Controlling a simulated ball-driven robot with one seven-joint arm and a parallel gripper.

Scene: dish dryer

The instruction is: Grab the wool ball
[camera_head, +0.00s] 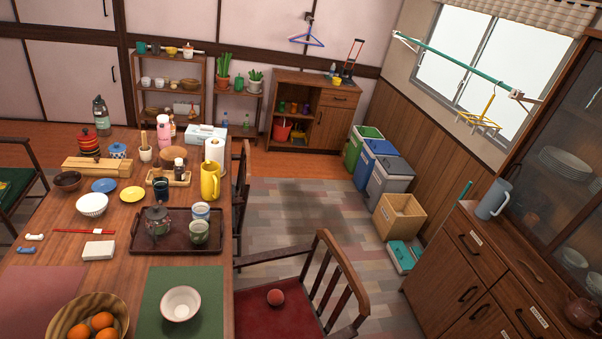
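The chair stands at the right side of the dining table, low in the middle of the view. My gripper is not in view.
The wooden table (45,267) on the left carries bowls, a dark tray (150,245), a yellow jug (210,181) and other dishes. Bare floor (350,225) lies between chair, bins (390,178) and right cabinet (455,265).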

